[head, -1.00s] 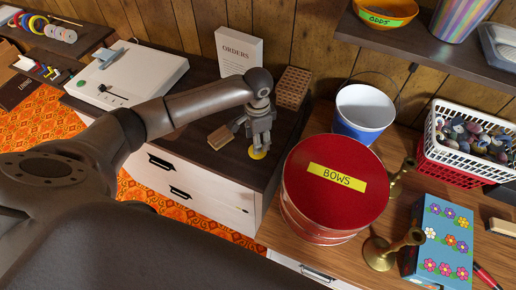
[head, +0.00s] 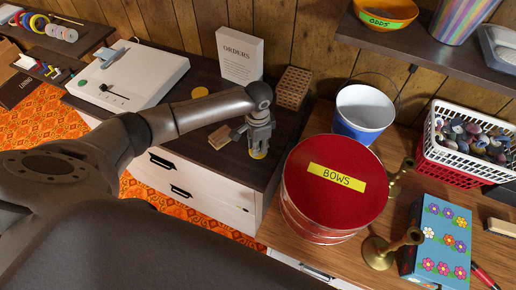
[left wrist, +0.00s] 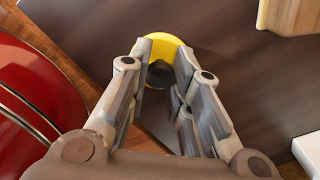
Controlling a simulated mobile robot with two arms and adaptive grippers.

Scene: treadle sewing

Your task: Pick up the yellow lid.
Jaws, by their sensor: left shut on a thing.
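The yellow lid (head: 258,154) is at the front edge of the dark top of the white drawer cabinet, under my left gripper (head: 257,150). In the left wrist view the lid (left wrist: 180,46) is a yellow disc with a black knob (left wrist: 160,74). My left gripper (left wrist: 160,85) is shut on the lid, its fingers on either side of the knob. The fingers hide part of the lid. I cannot tell whether the lid touches the cabinet top. My right gripper is not in view.
A small wooden block (head: 220,137) lies left of the gripper. A tan disc (head: 199,93), an ORDERS sign (head: 239,57) and a perforated brown block (head: 293,88) are behind. The large red BOWS tin (head: 335,190) stands close on the right, with a white-and-blue bucket (head: 364,112) beyond.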

